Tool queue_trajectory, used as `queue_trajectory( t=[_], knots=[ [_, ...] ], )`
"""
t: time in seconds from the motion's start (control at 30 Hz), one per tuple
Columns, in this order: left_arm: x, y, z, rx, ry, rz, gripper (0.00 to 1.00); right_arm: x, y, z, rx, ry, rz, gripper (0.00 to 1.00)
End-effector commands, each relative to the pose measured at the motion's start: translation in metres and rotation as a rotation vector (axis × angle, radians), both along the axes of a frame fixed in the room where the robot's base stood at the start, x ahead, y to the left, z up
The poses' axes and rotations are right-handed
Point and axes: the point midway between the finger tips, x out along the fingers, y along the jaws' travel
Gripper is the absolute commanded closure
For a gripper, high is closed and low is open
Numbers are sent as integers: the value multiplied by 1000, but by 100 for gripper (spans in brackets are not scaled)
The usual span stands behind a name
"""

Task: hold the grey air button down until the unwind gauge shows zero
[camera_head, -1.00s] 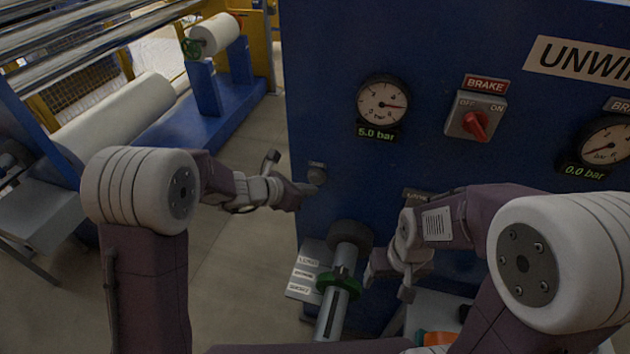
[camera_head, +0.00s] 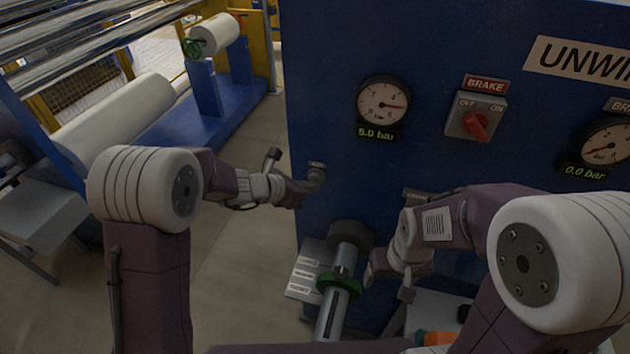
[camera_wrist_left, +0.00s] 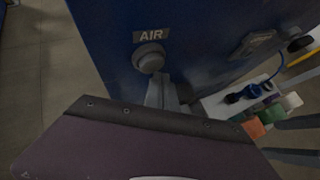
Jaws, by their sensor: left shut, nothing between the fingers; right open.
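The grey air button (camera_head: 317,175) is on the blue panel's lower left; it shows under an AIR label in the left wrist view (camera_wrist_left: 149,58). My left gripper (camera_head: 305,187) is shut and empty, its fingertips (camera_wrist_left: 161,84) at the button's lower edge. I cannot tell whether they touch or press it. The upper left gauge (camera_head: 382,103) has its needle to the right, and its display (camera_head: 377,133) reads 5.0 bar. A second gauge (camera_head: 606,143) at the right edge reads 0.0 bar. My right gripper (camera_head: 388,282) is open and empty, low before the panel.
A red-handled brake switch (camera_head: 475,119) sits between the gauges, below a cut-off sign (camera_head: 582,62) beginning "UNWI". A shaft with a green collar (camera_head: 340,284) sticks out below. White rolls (camera_head: 118,122) lie at the left. Floor is open left of the panel.

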Motion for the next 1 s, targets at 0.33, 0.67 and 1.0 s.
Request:
queue_trajectory(
  t=[0.33, 0.67, 1.0],
  knots=[
    [1, 0, 0, 0, 0, 0, 100, 0, 0, 0, 0, 0, 0, 26],
    [5, -2, 0, 0, 0, -1, 100, 0, 0, 1, 0, 0, 0, 26],
    [9, -3, 0, 0, -1, -1, 100, 0, 0, 3, 0, 0, 0, 26]
  ],
)
